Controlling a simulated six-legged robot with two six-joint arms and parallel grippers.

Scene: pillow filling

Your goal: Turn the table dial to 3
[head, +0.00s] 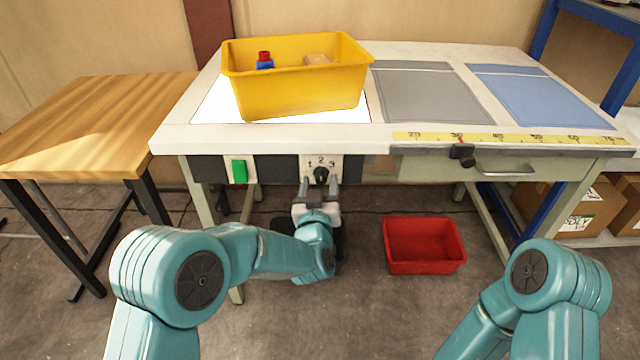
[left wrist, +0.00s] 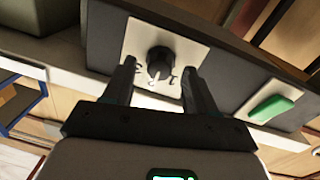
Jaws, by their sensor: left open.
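The table dial is a black knob (head: 320,174) on a pale plate (head: 309,162) marked 1, 2 and 3, on the front panel of the white table (head: 270,139). In the head view its pointer looks close to the 2, but I cannot read it surely. My left gripper (head: 319,184) is just in front of the dial, fingers pointing at it. In the left wrist view the knob (left wrist: 160,63) lies between and beyond the two open fingertips (left wrist: 160,72); contact is not clear. My right gripper is out of view; only my right arm shows.
A green switch (head: 239,172) sits left of the dial on the same panel. A yellow bin (head: 300,93) with a few items stands on the table. A drawer handle (head: 505,172) is at right, and a red bin (head: 424,246) is on the floor.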

